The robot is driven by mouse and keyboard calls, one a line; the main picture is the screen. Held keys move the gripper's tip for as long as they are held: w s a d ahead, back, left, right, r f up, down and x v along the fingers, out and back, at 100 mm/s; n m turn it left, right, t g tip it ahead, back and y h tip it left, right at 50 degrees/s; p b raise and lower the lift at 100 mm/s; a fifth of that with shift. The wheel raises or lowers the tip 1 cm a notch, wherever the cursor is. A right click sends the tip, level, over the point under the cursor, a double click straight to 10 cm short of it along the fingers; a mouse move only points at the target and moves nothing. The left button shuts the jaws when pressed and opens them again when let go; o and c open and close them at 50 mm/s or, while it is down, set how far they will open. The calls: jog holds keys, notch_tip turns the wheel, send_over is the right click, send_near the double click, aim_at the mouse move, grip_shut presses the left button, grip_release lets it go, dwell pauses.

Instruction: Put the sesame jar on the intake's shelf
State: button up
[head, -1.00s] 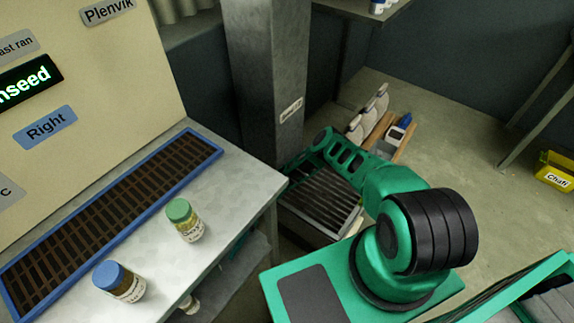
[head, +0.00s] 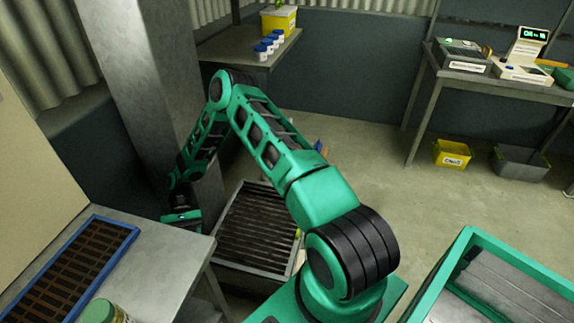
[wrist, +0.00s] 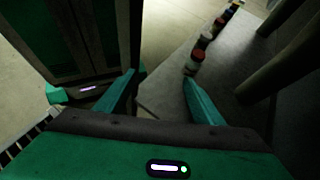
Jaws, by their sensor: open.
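My gripper (head: 182,217) is beside the right end of the steel bench in the head view, near the grey column. In the wrist view my gripper (wrist: 160,92) has its two green fingers spread, with nothing between them. Several small jars (wrist: 195,64) stand in a row on a grey surface (wrist: 165,80) beyond the right finger; their labels are too small to read. A green-lidded jar (head: 103,312) is cut off at the bottom edge of the head view. I cannot tell which jar holds sesame, nor which surface is the intake's shelf.
The steel bench (head: 150,250) bears a blue-framed grate (head: 75,270). A grey column (head: 140,90) stands behind my gripper. A slatted dark crate (head: 255,230) is on the floor. A back table (head: 235,45) holds blue-lidded jars (head: 268,44) and a yellow bin (head: 279,20).

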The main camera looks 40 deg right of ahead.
jog(key=s+d+r+t+h, duration=0.2)
jog(key=d+r+t, duration=0.1)
jog(key=d+r, duration=0.85)
jog(key=s+d+r+t+h, duration=0.25)
jog(key=d+r, duration=0.65)
jog(key=r, duration=0.6)
jog(key=s+d+r+t, duration=0.2)
jog(key=s+d+r, duration=0.2)
jog(key=s, duration=0.6)
jog(key=s+d+r+m+t+h, duration=0.1)
jog(key=s+d+r+t, duration=0.2)
jog(key=s+r, duration=0.4)
jog(key=s+d, duration=0.1)
jog(key=s, duration=0.3)
jog(key=shift+s+d, duration=0.2)
